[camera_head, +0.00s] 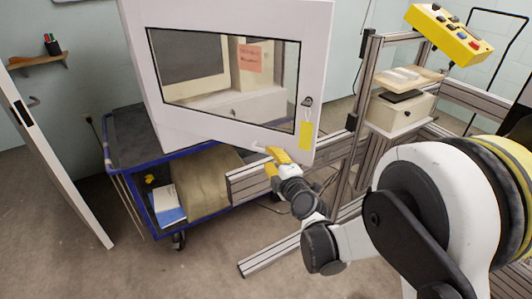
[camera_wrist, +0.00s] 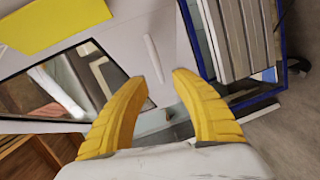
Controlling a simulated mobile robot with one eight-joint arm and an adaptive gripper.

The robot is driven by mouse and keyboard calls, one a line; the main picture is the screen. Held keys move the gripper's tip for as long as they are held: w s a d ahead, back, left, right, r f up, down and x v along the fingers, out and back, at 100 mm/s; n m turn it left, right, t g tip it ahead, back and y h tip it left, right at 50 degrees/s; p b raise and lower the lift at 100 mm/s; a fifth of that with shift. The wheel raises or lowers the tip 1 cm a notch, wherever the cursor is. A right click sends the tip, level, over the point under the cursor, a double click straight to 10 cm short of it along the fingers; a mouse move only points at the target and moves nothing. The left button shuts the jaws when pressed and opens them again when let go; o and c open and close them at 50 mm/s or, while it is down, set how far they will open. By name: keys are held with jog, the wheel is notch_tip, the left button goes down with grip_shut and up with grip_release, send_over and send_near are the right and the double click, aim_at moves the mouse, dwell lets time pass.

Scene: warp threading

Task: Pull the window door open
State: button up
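The white window door (camera_head: 315,60) has a dark-edged glass pane and stands upright in the upper middle of the head view. A yellow tag (camera_head: 306,135) hangs from a lock at its right side. My gripper (camera_head: 272,155) is at the door's lower edge, left of the tag. In the wrist view, my gripper (camera_wrist: 160,77) has its yellow fingers apart with nothing between the pads. A slim white bar handle (camera_wrist: 153,57) on the door lies just beyond the fingertips, lined up with the gap. Contact with it cannot be told.
A blue-edged cart (camera_head: 190,152) stands below and behind the door. A metal profile frame (camera_head: 345,165) rises at the right, with a yellow button box (camera_head: 448,33) on top. An open white room door (camera_head: 60,165) is at the left.

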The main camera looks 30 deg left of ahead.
jog(key=v, duration=0.7)
jog(key=shift+s, duration=0.15)
